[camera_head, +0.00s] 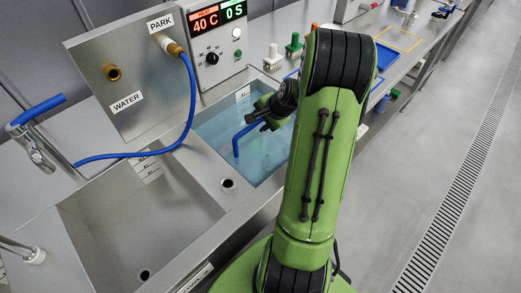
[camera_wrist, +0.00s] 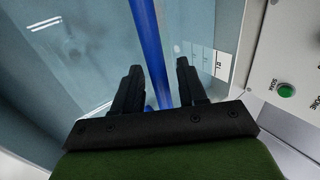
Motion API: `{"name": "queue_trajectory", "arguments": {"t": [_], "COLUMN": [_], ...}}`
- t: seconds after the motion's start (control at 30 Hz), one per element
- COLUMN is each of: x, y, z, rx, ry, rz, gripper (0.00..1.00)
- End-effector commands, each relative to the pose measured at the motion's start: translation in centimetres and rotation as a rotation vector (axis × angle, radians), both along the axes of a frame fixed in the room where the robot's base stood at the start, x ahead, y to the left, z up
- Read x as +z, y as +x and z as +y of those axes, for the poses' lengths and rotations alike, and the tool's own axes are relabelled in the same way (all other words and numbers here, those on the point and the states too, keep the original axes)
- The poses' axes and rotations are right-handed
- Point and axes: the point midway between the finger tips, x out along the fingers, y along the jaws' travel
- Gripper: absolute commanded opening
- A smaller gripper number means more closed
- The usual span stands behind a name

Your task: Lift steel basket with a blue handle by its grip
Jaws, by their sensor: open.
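The blue handle (camera_head: 237,146) rises out of the water bath and bends toward my gripper in the head view. In the wrist view the blue handle (camera_wrist: 147,45) runs from the top of the picture down between my fingers. My gripper (camera_wrist: 158,75) is open, with one dark finger on each side of the handle; whether either finger touches it I cannot tell. In the head view my gripper (camera_head: 262,114) is over the bath, partly hidden by my arm. The steel basket itself cannot be made out under the water.
The water bath (camera_head: 208,130) is set in the steel counter beside an empty sink (camera_head: 130,222). A control box (camera_head: 212,45) reading 40 C stands behind it. Green and white bottles (camera_head: 293,45) stand farther right.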

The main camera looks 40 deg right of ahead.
Motion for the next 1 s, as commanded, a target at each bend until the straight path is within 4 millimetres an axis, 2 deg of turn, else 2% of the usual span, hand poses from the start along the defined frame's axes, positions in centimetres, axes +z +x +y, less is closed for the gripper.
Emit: {"name": "queue_trajectory", "arguments": {"t": [0.13, 0.17, 0.4, 0.43, 1.0], "x": [0.14, 0.15, 0.17, 0.17, 0.18], "y": [0.00, -0.01, -0.04, -0.04, -0.06], "z": [-0.02, -0.02, -0.02, -0.02, -0.03], "rx": [-0.001, -0.001, -0.001, -0.001, -0.001], "ry": [-0.001, -0.001, -0.001, -0.001, -0.001], "rz": [0.000, 0.000, 0.000, 0.000, 0.000], "gripper": [0.41, 0.38, 0.02, 0.00, 0.00]}}
